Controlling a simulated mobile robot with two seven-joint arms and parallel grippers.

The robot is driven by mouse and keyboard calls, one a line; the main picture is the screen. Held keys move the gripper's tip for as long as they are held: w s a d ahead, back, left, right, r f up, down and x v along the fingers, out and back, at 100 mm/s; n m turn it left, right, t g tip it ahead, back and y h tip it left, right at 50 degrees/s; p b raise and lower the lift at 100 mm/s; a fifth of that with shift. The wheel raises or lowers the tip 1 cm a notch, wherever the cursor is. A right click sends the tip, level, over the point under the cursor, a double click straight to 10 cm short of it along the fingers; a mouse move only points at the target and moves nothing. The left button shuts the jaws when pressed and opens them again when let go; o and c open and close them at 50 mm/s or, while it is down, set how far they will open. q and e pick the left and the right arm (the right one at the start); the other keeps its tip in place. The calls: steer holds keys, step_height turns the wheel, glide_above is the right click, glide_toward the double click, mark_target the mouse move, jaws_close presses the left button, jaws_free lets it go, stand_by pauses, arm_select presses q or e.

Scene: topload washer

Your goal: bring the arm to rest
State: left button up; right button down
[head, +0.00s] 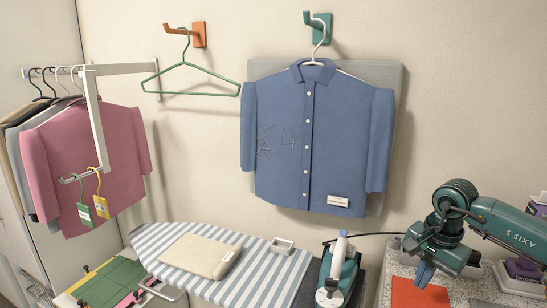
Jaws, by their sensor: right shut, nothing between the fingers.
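My left gripper is out of the picture.
A teal iron (338,275) stands left of my right gripper. A striped ironing board (165,235) bears a folded beige cloth (200,256). An empty green hanger (190,66) hangs on an orange hook (187,32). A pink shirt (90,160) hangs at left.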

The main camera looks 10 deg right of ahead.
steer(key=a+f+m+y, duration=0.1)
steer(key=a+f+y, duration=0.35)
steer(key=a, duration=0.55)
steer(key=s+a+r+m+t+y, duration=0.1)
steer(key=s+a+m+y, duration=0.45)
steer(key=a, duration=0.55)
steer(key=s+a+r+m+t+y, duration=0.1)
steer(key=s+a+m+y, duration=0.1)
steer(key=a+m+y, duration=0.65)
step_height(320, 180, down, 6)
steer(key=d+m+t+h, duration=0.3)
steer(key=m+t+h, duration=0.8)
steer(key=m, duration=1.7)
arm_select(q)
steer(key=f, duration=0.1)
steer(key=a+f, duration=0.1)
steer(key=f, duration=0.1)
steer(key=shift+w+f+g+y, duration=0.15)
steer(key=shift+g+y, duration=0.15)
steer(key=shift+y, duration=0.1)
arm_select(e)
steer(key=s+d+f+m+g+h, duration=0.1)
steer(key=s+d+f+m+h, duration=0.1)
steer(key=s+f+m, duration=0.3)
steer(key=s+d+f+m+g+h, duration=0.2)
steer(key=s+f+m, duration=0.3)
steer(key=f+m, duration=0.4)
steer(key=shift+s+d, duration=0.15)
steer(key=shift+d, duration=0.7)
steer(key=shift+h, duration=0.25)
